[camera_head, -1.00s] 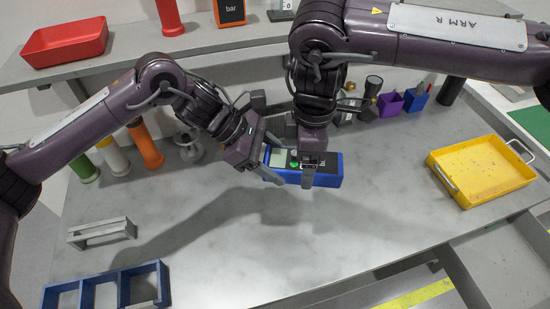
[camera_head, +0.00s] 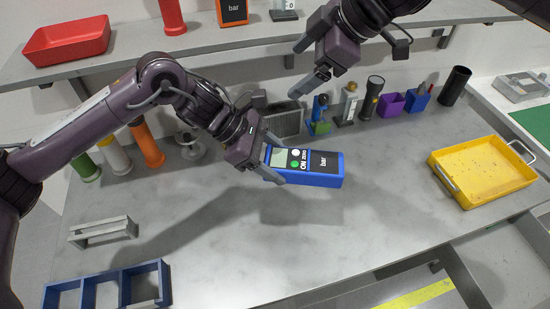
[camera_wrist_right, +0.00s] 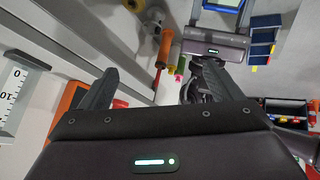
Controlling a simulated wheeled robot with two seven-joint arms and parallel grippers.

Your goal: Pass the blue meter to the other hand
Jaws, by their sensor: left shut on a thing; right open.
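The meter's right end is free. My right gripper (camera_head: 298,70) is open and empty, above and behind the meter, near the shelf's front edge. Its two spread fingers also show in the right wrist view (camera_wrist_right: 148,80) with nothing between them.
A yellow tray (camera_head: 480,172) stands at the right of the table. A flashlight (camera_head: 371,96), purple bin (camera_head: 391,103) and black cup (camera_head: 455,86) stand along the back. A blue divided rack (camera_head: 102,285) and grey bracket (camera_head: 102,232) lie front left. The middle table is clear.

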